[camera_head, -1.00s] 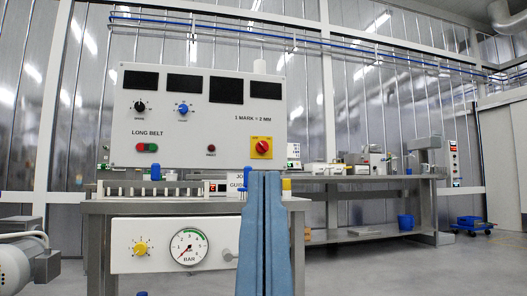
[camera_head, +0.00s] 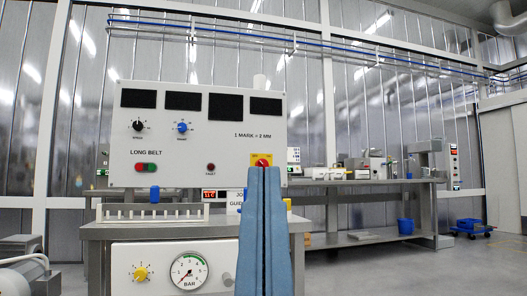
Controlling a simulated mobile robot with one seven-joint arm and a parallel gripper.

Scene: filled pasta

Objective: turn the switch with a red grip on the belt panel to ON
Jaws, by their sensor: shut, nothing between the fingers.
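The belt panel (camera_head: 198,152) is a white box labelled LONG BELT, standing on a metal bench left of centre. Its switch with a red grip (camera_head: 261,161) sits on a yellow plate at the panel's lower right. My gripper (camera_head: 264,170) is shut and empty, seen as two blue fingers side by side rising from below. Its tips overlap the lower part of the switch in the picture and hide most of it. Whether they touch it I cannot tell. The grip's angle is mostly hidden.
The panel also has a black knob (camera_head: 138,126), a blue knob (camera_head: 182,127) and a green-red button (camera_head: 146,168). Below are a white rack (camera_head: 150,212), a pressure gauge (camera_head: 189,271) and a yellow knob (camera_head: 140,274). A long bench (camera_head: 380,183) stands behind at right.

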